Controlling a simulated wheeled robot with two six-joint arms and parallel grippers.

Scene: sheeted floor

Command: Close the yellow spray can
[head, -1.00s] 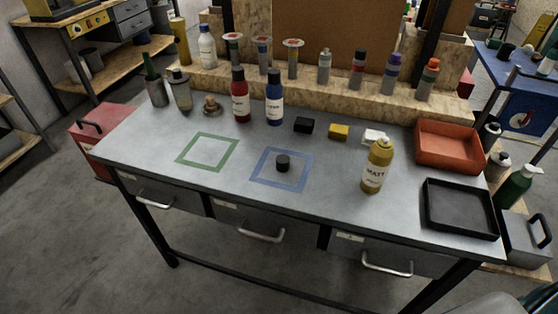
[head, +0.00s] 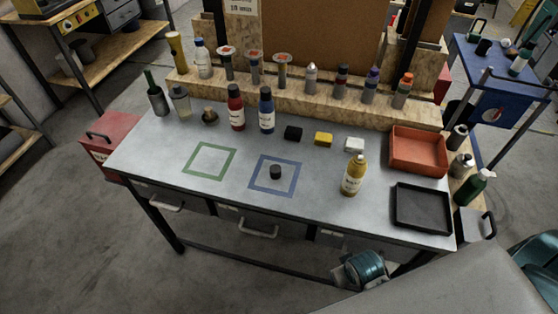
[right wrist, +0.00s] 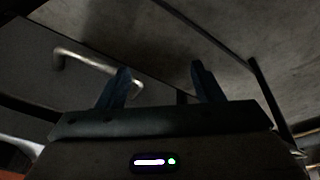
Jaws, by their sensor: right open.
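The yellow spray can (head: 353,177) stands upright on the grey workbench, right of the blue square outline. Its top shows a small bare nozzle with no cap on it. A small black cap (head: 275,172) sits inside the blue square outline (head: 257,185), apart from the can. My right gripper (right wrist: 162,80) is open and empty in the right wrist view, with a drawer handle and dark floor beyond it. In the head view my right arm comes in at the lower right, below the bench's front edge. My left gripper is not in view.
A red bottle (head: 236,112) and a blue bottle (head: 266,112) stand behind. Black, yellow (head: 323,139) and white blocks lie near the shelf. An orange tray (head: 419,170) and a black tray (head: 396,212) are at right. The green square outline (head: 187,168) is empty.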

